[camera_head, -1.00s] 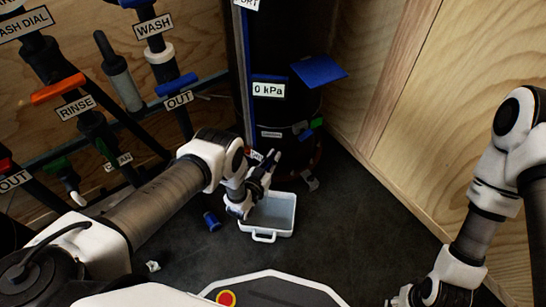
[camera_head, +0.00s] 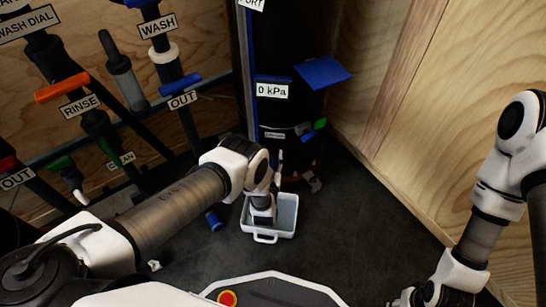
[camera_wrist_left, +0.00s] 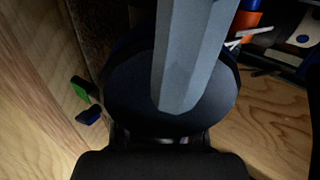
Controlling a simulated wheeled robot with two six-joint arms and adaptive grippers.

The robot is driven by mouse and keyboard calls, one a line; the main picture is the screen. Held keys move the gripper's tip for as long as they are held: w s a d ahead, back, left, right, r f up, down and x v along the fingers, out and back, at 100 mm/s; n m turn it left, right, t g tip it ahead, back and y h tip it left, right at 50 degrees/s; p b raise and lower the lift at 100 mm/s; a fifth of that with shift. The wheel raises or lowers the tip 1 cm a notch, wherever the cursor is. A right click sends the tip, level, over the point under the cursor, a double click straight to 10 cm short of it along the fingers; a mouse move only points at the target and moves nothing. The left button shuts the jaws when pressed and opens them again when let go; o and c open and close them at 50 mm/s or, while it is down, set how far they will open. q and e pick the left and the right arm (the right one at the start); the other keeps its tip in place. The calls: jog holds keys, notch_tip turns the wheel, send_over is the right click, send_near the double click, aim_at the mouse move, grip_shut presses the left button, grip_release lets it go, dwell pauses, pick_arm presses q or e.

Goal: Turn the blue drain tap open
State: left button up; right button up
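A small blue handle (camera_head: 305,136) sits low on the black tank beside a green part; it looks like the drain tap, but its label is too small to read. My right gripper (camera_head: 424,294) is low at the right, partly cut off, away from the tank.
A white tray (camera_head: 290,222) stands on the dark floor under my left wrist. A blue cylinder (camera_head: 213,221) lies left of it. A blue flap (camera_head: 322,69) juts from the tank above. Labelled pipes and valves fill the left; a wooden wall (camera_head: 460,120) closes the right.

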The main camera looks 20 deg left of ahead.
pick_arm(q)
jog(key=s+d, duration=0.2)
jog(key=s, duration=0.9)
jog(key=shift+s+d, duration=0.15)
jog(key=shift+s, duration=0.25)
